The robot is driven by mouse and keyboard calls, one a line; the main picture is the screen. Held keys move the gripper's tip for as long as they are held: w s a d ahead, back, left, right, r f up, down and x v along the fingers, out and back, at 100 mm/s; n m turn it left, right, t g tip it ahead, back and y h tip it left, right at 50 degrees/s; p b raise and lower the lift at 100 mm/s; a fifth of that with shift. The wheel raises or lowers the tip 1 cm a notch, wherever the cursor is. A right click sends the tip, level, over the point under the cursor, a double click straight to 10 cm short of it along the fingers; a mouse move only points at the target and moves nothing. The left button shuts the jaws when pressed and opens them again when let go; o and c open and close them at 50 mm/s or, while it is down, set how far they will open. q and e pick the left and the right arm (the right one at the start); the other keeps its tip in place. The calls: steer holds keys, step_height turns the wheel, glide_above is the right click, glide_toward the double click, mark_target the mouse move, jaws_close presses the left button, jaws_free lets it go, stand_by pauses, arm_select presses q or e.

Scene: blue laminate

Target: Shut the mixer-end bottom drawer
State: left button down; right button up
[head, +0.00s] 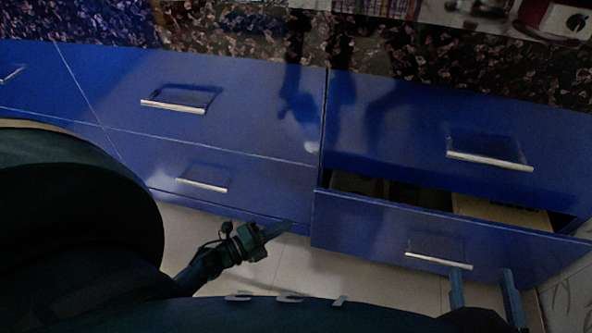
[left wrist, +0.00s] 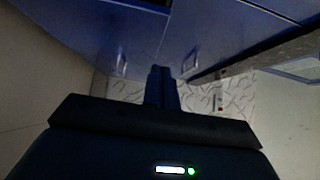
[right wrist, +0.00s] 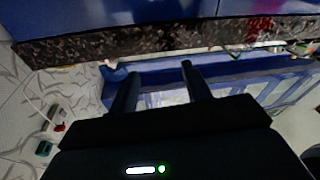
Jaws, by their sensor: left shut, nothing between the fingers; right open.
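The bottom right drawer (head: 370,232) is blue with a silver bar handle (head: 438,261). It stands partly pulled out, its inside showing along the top edge. My right gripper (head: 482,270) is open just in front of this drawer's front, right of the handle's middle; whether it touches cannot be told. In the right wrist view its two fingers (right wrist: 160,74) are apart, with blue drawer parts around them. My left gripper (head: 288,228) is shut and empty, low in front of the cabinets, left of the open drawer. Its closed fingers (left wrist: 160,76) show in the left wrist view.
The drawer above (head: 400,130) and the left drawers (head: 230,110) look shut. A dark speckled counter (head: 420,50) runs above, with a red and white appliance (head: 556,18) at the right. A light item (head: 500,212) lies inside the open drawer. Pale tiled floor (head: 290,262) is free below.

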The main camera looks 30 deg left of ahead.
arm_select(q)
steer(key=b, duration=0.2)
glide_toward(326, 195)
steer(key=w+d, duration=0.2)
steer(key=d, duration=0.2)
steer(key=shift+w+a+b, duration=0.2)
steer(key=shift+w+a, duration=0.05)
steer(key=shift+w, duration=0.25)
steer(key=shift+w+a+b, duration=0.15)
steer(key=shift+w+a, duration=0.05)
steer(key=shift+w, duration=0.3)
steer(key=shift+w+a, duration=0.15)
steer(key=shift+w, duration=0.45)
arm_select(e)
steer(key=shift+w+a+r+m+y, duration=0.1)
steer(key=shift+a+m+y, duration=0.2)
